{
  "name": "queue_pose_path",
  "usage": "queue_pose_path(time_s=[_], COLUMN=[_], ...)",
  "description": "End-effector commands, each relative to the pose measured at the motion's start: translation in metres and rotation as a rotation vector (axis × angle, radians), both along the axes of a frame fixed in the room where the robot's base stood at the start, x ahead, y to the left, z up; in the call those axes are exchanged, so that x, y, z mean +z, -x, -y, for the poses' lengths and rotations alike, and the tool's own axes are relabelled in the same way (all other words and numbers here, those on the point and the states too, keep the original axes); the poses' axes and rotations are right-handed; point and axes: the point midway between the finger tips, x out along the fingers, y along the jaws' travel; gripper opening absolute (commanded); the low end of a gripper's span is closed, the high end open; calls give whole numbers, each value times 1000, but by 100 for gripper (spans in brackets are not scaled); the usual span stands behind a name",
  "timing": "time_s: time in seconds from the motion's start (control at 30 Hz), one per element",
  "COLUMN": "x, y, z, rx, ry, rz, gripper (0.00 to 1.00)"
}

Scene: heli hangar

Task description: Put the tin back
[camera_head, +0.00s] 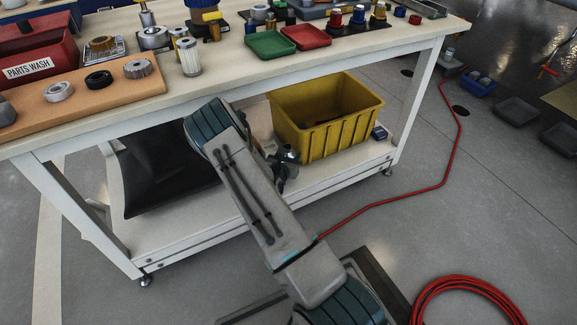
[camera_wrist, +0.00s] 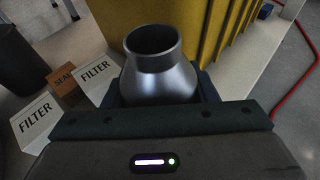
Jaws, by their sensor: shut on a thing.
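In the wrist view, a shiny grey metal vessel (camera_wrist: 160,80) with a round open neck stands between the fingers of my gripper (camera_wrist: 160,98). I take it to be the tin; no label shows. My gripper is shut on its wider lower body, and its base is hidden. In the head view my arm reaches under the workbench, and it mostly hides the gripper and the held vessel. A yellow bin (camera_head: 327,122) stands on the bench's lower shelf (camera_head: 200,225), just right of my gripper; it also shows behind the vessel in the wrist view (camera_wrist: 235,30).
FILTER boxes (camera_wrist: 36,120) and a brown SEAL box (camera_wrist: 66,84) lie left of the vessel in the wrist view. The benchtop (camera_head: 235,82) above carries a green tray (camera_head: 270,44), a red tray (camera_head: 306,37) and parts. A red hose (camera_head: 400,196) crosses the floor at right.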

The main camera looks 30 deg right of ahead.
Motion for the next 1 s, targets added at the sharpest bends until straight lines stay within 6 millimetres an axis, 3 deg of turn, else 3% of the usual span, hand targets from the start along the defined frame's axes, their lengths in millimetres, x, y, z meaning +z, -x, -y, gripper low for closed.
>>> queue_pose_path(time_s=[0.23, 0.67, 0.7, 0.73, 0.77, 1.0], x=[-35, -38, -38, -38, -38, -37], y=[1, 0, 1, 1, 1, 1], z=[0, 1, 0, 0, 0, 0], rx=[-1, -1, -1, -1, -1, -1], ry=[0, 0, 0, 0, 0, 0], rz=[0, 1, 0, 0, 0, 0], gripper=[23, 23, 61, 69, 74, 74])
